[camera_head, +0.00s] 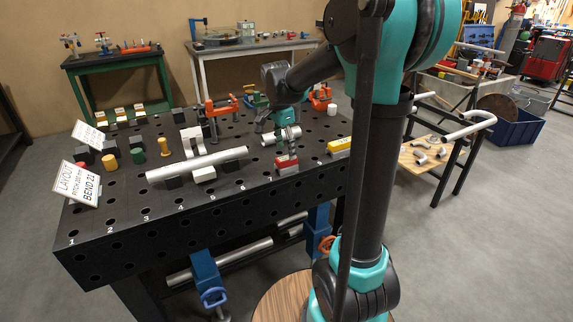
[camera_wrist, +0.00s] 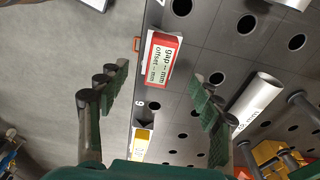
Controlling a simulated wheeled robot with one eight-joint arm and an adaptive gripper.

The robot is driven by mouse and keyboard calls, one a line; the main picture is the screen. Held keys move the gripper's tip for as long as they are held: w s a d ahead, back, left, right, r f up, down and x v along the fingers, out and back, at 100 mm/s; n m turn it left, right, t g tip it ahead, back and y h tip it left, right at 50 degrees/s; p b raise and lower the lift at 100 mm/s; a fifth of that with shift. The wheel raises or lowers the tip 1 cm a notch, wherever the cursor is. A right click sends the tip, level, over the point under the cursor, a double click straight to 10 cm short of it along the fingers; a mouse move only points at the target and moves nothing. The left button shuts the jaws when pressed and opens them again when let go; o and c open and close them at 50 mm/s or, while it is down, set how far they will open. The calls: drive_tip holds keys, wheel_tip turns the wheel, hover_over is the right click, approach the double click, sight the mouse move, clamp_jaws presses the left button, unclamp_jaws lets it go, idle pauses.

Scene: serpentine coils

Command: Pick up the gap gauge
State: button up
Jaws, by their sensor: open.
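The gap gauge (camera_head: 287,163) looks like a small red block with a white label, on the front part of the dark perforated table. In the wrist view, the gap gauge (camera_wrist: 163,60) shows its label reading gap and offset in mm. My gripper (camera_wrist: 160,78) is open and empty, with green ribbed fingers on either side of the gauge in the picture and apart from it. In the head view my gripper (camera_head: 278,138) is above and behind the gauge, partly hidden among nearby parts.
A short steel tube (camera_wrist: 257,100) lies right of the gauge in the wrist view. A yellow-and-white block (camera_head: 340,147) stands to the gauge's right in the head view. A long pipe (camera_head: 197,164) rests on blocks to the left. Clamps (camera_head: 222,108) stand behind.

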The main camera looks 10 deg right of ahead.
sight(286, 158)
drive_tip(key=shift+d+f, duration=0.15)
drive_tip(key=shift+f, duration=2.7)
drive_tip(key=shift+c, duration=0.4)
drive_tip(key=c, duration=1.3)
drive_tip(key=shift+r, duration=0.1)
